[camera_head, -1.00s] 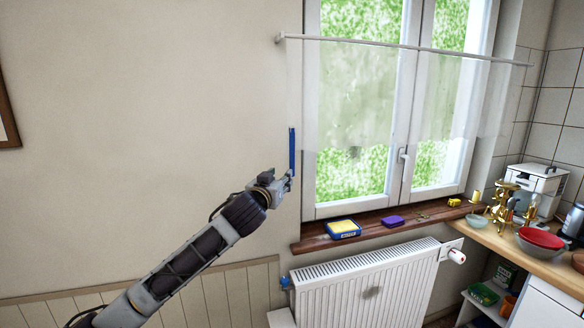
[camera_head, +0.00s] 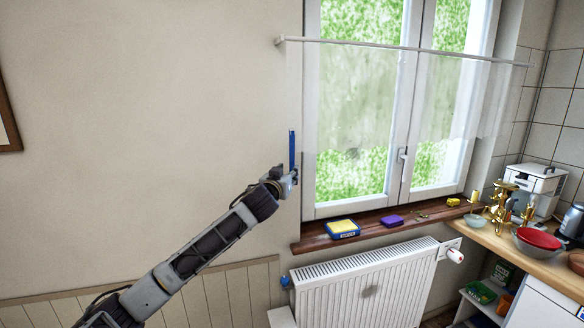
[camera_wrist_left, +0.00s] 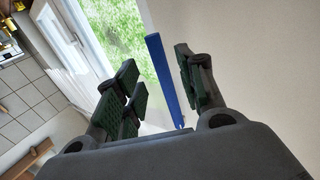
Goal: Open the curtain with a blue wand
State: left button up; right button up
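The blue wand (camera_head: 292,150) hangs upright at the left edge of the sheer white curtain (camera_head: 352,95), left of the window. My left gripper (camera_head: 290,180) is at the lower part of the wand. In the left wrist view the wand (camera_wrist_left: 164,75) stands between the two open fingers of the gripper (camera_wrist_left: 160,85), with gaps visible on both sides. My right gripper is not in view.
Below the window is a wooden sill (camera_head: 375,222) with a blue-yellow box (camera_head: 342,229) and a purple item (camera_head: 392,221). A white radiator (camera_head: 360,285) stands under it. A counter with bowls (camera_head: 538,242) is at the right.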

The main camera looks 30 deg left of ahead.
pick_arm(q)
jog(key=shift+p+x, duration=0.8)
jog(key=shift+x, duration=2.15)
grip_shut()
